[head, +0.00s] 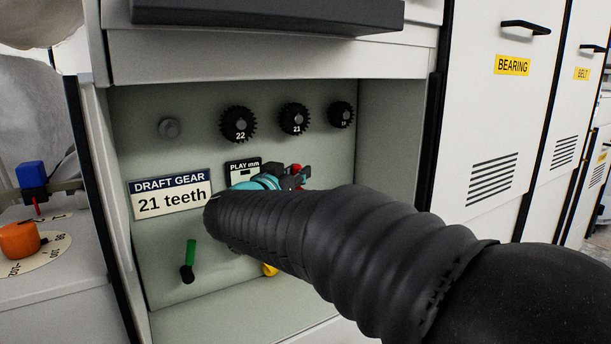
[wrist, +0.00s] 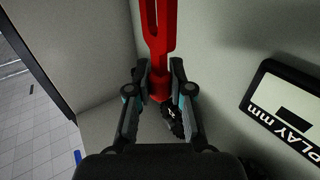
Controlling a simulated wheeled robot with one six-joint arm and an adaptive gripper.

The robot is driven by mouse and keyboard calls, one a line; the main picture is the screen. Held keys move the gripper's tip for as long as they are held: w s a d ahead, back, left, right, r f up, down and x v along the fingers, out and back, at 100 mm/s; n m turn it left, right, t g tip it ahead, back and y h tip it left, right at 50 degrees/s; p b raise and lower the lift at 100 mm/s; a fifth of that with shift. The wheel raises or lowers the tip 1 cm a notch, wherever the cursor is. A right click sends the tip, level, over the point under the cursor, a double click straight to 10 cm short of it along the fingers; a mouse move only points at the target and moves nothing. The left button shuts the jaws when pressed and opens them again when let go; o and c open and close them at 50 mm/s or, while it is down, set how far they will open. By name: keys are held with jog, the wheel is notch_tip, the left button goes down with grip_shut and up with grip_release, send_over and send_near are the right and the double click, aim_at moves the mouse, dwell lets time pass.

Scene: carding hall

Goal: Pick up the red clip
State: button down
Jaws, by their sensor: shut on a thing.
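The red clip (wrist: 159,62) is a long red piece with a slotted end. In the wrist view it runs from the top edge down between my fingers. My gripper (wrist: 161,75) is shut on it, one finger on each side. In the head view my gripper (head: 296,178) is in the open bay, right of the PLAY mm plate, and only a little of the red clip (head: 298,169) shows. My arm hides much of that area.
Black toothed gears (head: 238,124) hang along the bay's back wall. A DRAFT GEAR sign (head: 171,194), a green handle (head: 190,254) and a partly hidden yellow piece (head: 270,269) are lower. The bay's right side wall (head: 395,145) is close to my gripper.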

jog(key=v, duration=1.3)
jog(key=shift+w+d+r+p, duration=0.1)
jog(key=shift+w+d+r, duration=0.8)
jog(key=shift+w, duration=1.6)
jog(key=shift+w+d+r+p, duration=0.1)
jog(key=shift+w+d+r, duration=0.85)
jog(key=shift+w, duration=1.55)
jog(key=shift+w+d+r+p, duration=0.1)
jog(key=shift+w+d+r, duration=0.45)
jog(key=shift+w+d, duration=1.3)
jog(key=shift+w+a, duration=0.6)
